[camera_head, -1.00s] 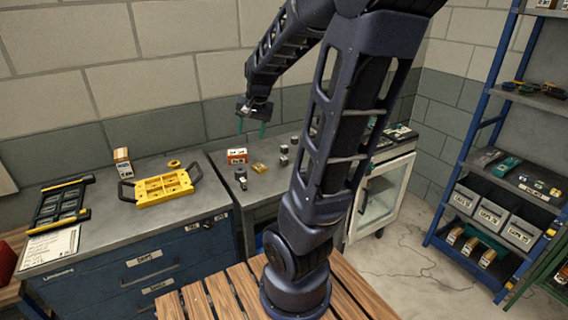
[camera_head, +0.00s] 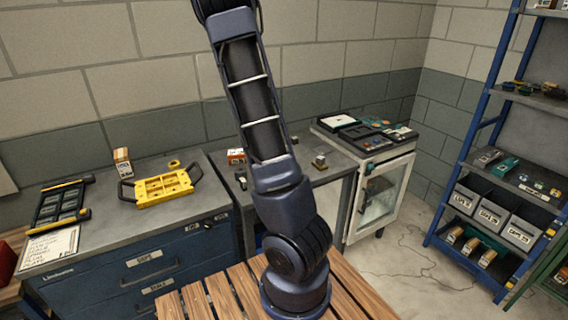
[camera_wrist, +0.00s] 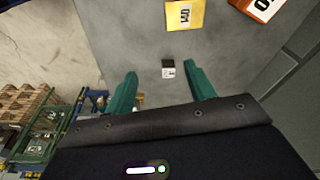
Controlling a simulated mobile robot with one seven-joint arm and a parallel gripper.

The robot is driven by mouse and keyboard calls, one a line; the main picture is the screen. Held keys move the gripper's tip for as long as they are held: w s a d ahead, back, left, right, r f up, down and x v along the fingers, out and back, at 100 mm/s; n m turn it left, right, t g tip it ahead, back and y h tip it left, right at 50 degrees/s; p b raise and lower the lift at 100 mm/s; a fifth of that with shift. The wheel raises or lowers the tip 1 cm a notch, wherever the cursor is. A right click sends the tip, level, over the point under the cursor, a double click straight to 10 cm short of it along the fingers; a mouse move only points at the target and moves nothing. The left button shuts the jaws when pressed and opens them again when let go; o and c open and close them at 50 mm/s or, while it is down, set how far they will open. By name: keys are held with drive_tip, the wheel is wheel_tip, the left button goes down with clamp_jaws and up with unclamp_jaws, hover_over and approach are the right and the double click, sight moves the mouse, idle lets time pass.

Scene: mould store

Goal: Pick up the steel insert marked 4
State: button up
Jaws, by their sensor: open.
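A small block (camera_wrist: 168,69) with a dark top and a white-marked face stands on the grey bench top in the wrist view. Its mark is too small to read surely, so I cannot tell if it is the insert marked 4. My gripper (camera_wrist: 160,70) is open, its two teal fingers apart, with the block showing between the tips and nothing held. In the head view small blocks show on the middle bench: one (camera_head: 320,161) right of my arm and one (camera_head: 241,182) left of it. My arm hides the bench between; my gripper is out of that view.
A yellow block with a label (camera_wrist: 184,14) and an orange-and-white box (camera_wrist: 262,8) lie beyond the small block. The yellow mould frame (camera_head: 160,188) sits on the left bench. A white cabinet (camera_head: 385,190) with black trays on top stands right.

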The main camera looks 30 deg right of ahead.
drive_tip(key=shift+w+d+f+m+h, duration=0.45)
drive_tip(key=shift+w+d+f, duration=0.15)
drive_tip(key=shift+d+f, duration=0.7)
drive_tip(key=shift+w+d+f+m+h, duration=0.4)
drive_tip(key=shift+w+d+f, duration=0.25)
drive_tip(key=shift+d+f, duration=0.65)
drive_tip(key=shift+w+d+f+m+h, duration=0.4)
drive_tip(key=shift+w+d+f, duration=0.2)
drive_tip(key=shift+d+f, duration=0.7)
drive_tip(key=shift+s+x, duration=0.2)
drive_tip(key=shift+x, duration=1.15)
drive_tip(key=shift+s+x, duration=0.2)
drive_tip(key=shift+x, duration=1.1)
drive_tip(key=shift+a, duration=0.15)
drive_tip(key=shift+c, duration=0.2)
clamp_jaws()
